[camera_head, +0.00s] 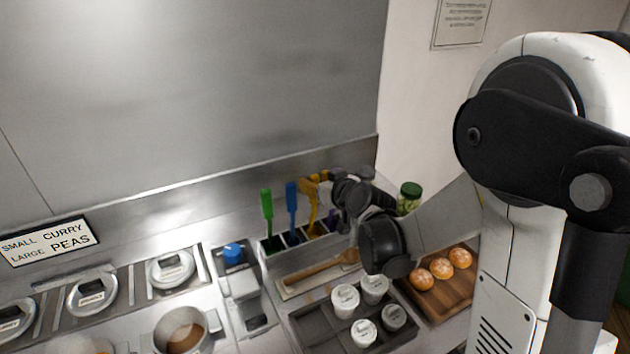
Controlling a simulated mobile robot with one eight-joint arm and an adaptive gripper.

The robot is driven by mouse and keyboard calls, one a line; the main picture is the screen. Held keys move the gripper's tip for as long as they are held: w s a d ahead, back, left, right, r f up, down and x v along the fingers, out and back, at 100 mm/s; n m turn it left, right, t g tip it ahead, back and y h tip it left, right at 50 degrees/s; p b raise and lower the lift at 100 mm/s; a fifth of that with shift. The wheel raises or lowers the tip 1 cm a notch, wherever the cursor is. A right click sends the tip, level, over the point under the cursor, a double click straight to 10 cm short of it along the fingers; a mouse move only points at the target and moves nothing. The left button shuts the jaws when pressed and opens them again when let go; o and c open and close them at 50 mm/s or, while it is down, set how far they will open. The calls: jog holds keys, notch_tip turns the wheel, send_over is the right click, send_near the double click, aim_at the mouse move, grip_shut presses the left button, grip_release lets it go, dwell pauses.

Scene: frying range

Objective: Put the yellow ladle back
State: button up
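The yellow ladle (312,205) stands upright with its handle up at the metal holder (272,259), to the right of a blue-handled utensil (291,200) and a green-handled one (267,204). Its lower end is hidden in the holder. My gripper (325,187) is at the upper part of the yellow handle, coming from the right. The fingers overlap the handle in this view, and I cannot tell whether they are closed on it. A purple utensil (332,218) shows partly below my gripper.
A wooden utensil (318,270) lies on a tray in front of the holder. Several white-lidded cups (345,299) stand in a dark tray. A board (449,292) with orange-brown round items and a green-lidded jar (409,197) are to the right. The steel wall is close behind.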

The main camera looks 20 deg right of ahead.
jog(key=shift+s+r+p, duration=0.25)
jog(key=shift+r+p, duration=0.05)
jog(key=shift+r, duration=0.05)
jog(key=s+r+m+g+h+p, duration=0.1)
jog(key=s+r+g, duration=0.1)
jog(key=s, duration=1.3)
jog(key=s+r+m+g+h+p, duration=0.1)
jog(key=s+g, duration=0.3)
jog(key=s, duration=1.1)
jog(key=shift+s+r+h, duration=0.25)
jog(key=shift+r+h, duration=0.05)
jog(key=shift+r, duration=0.35)
notch_tip(320, 180, down, 7)
jog(key=b, duration=0.7)
jog(key=shift+f, duration=0.1)
